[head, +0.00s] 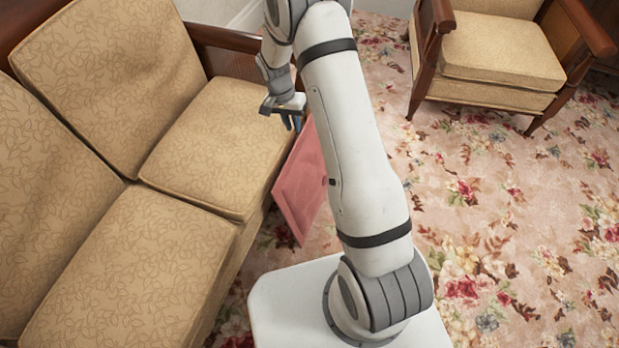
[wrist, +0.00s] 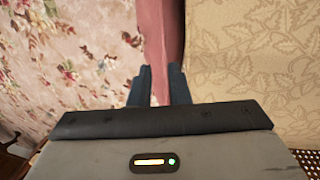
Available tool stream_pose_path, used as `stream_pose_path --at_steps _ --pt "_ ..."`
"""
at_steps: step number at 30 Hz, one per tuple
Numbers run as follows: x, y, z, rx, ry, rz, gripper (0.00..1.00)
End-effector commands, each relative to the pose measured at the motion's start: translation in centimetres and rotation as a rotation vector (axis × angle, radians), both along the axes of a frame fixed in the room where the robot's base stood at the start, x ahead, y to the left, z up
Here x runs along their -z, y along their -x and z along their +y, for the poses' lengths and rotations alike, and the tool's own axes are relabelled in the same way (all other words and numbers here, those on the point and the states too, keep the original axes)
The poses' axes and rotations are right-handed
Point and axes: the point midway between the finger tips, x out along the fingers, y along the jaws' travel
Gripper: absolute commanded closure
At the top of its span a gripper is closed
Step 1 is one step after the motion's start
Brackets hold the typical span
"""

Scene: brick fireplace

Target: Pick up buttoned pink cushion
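The pink cushion (head: 302,185) stands on edge, tilted, beside the front of the tan sofa in the head view. My arm hides part of its right side, and no button shows. My gripper (head: 291,124) is at its upper edge, pointing down. In the wrist view the pink cushion (wrist: 160,35) runs up between the two dark fingers of my gripper (wrist: 159,85). The fingers are close together with pink filling the narrow gap, so my gripper looks shut on the cushion. I cannot tell whether its lower corner touches the floor.
The tan leaf-patterned sofa (head: 215,155) lies close on the left of the cushion, with a wooden arm (head: 225,38) behind. A matching armchair (head: 500,55) stands at the back right. The floral carpet (head: 520,210) is clear on the right.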

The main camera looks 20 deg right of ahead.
Motion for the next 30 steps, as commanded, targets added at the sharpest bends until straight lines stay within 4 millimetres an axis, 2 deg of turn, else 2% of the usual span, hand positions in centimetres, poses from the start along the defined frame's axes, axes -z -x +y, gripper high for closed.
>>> stream_pose_path --at_steps 6,13,21,28,30 --pt "2.7 -0.1 -0.2 0.011 0.004 0.003 0.84" --pt "4.7 0.1 -0.5 0.010 0.003 0.002 0.84" --pt "8.4 0.4 -1.1 0.008 0.004 0.002 0.84" --pt "8.5 0.4 -1.1 0.008 0.003 0.001 0.84" --pt "8.5 0.4 -1.1 0.008 0.003 0.001 0.88"
